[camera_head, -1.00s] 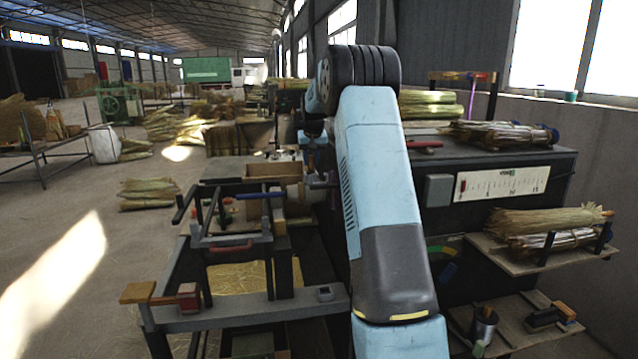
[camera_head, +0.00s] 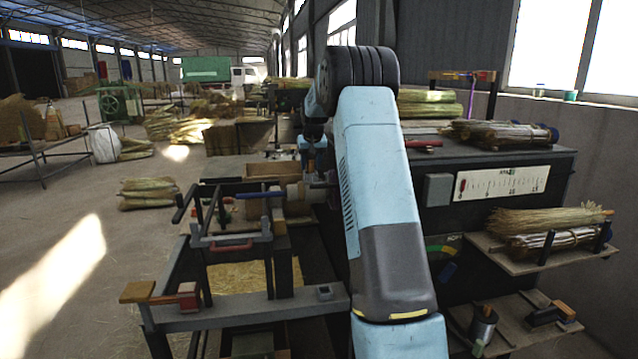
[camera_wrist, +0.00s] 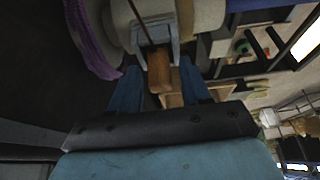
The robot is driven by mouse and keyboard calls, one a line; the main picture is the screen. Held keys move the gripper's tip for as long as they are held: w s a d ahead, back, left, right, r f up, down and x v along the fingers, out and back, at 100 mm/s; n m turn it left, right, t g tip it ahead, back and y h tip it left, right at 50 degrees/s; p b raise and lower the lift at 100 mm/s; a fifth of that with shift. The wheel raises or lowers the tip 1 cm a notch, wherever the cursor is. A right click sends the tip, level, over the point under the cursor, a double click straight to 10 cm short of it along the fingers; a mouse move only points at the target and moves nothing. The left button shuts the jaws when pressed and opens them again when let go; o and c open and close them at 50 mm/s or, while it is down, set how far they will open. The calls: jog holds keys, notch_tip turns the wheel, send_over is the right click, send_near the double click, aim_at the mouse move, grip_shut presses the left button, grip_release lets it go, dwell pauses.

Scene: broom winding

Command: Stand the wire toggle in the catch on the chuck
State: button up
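In the wrist view, a short brown wooden piece, apparently the toggle (camera_wrist: 159,75), shows between my fingers, its upper end at a pale grey bracket that looks like the catch (camera_wrist: 168,48). A thin dark wire (camera_wrist: 138,20) runs down to it. Whether the toggle is seated in the catch or only in front of it, I cannot tell. My gripper (camera_wrist: 158,64) is open, with a finger on each side of the toggle and visible gaps. The pale round chuck (camera_wrist: 205,16) lies behind. In the head view, my gripper (camera_head: 313,158) is small above the chuck (camera_head: 297,193).
A dark bench frame (camera_head: 230,318) with a blue-handled lever (camera_head: 260,195) stands left of my arm. A purple band (camera_wrist: 90,40) curves near the gripper's left side.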

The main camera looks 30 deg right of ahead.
jog(key=shift+o, duration=0.9)
jog(key=shift+r, duration=0.15)
jog(key=v, duration=1.3)
jog(key=shift+s+a+r, duration=0.1)
